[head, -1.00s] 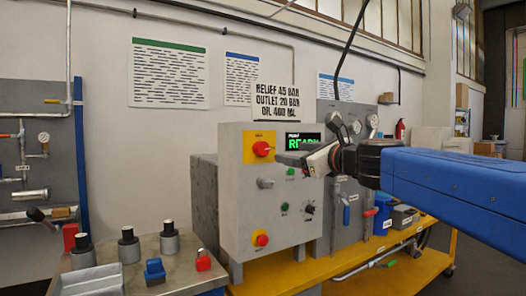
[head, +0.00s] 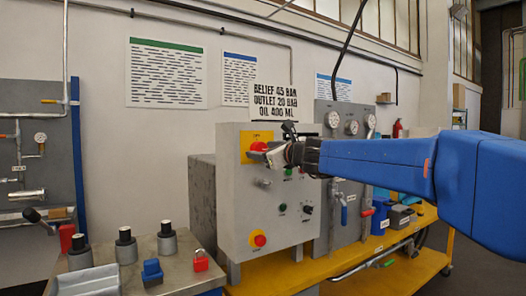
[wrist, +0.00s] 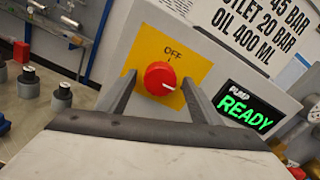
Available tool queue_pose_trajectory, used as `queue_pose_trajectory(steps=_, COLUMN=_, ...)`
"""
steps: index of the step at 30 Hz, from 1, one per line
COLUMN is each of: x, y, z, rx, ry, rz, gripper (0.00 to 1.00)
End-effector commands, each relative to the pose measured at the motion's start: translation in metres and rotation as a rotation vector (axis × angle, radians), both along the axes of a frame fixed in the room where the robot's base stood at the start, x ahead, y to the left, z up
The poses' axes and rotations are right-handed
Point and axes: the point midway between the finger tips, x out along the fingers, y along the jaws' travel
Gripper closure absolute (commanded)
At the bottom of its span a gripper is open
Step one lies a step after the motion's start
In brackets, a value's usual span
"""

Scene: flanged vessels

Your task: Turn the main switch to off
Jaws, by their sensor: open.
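The main switch is a red round knob on a yellow plate marked OFF, on the face of a grey control box (head: 232,210). In the wrist view the red knob (wrist: 160,78) sits between my two fingers, and its white mark points right, away from the OFF label above it. My gripper (wrist: 158,92) is open, with one finger on each side of the knob; I cannot tell whether they touch it. In the head view my gripper (head: 270,152) is in front of the yellow plate (head: 247,143) and partly covers the red knob (head: 259,146).
The pump display (wrist: 245,108) reads READY. A red button on a yellow ring (head: 258,240) is low on the box. A sign (head: 275,100) stands on top. A bench (head: 175,268) at left holds several dark-topped cylinders, a blue block and a red padlock (head: 200,261).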

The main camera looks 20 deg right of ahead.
Motion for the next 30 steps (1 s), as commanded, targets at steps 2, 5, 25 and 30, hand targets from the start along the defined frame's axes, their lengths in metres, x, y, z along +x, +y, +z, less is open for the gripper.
queue_pose_trajectory(steps=2, x=0.0028, y=0.0011, z=0.0003, rx=0.0, ry=-0.001, rz=0.0, gripper=0.41)
queue_pose_trajectory(steps=5, x=0.0038, y=0.0015, z=0.0007, rx=0.0, ry=-0.001, rz=0.0, gripper=0.41)
queue_pose_trajectory(steps=25, x=0.0036, y=0.0013, z=0.0003, rx=-0.022, ry=-0.007, rz=0.0, gripper=0.82)
queue_pose_trajectory(steps=30, x=0.0036, y=0.0012, z=0.0002, rx=-0.086, ry=-0.028, rz=0.0, gripper=0.82)
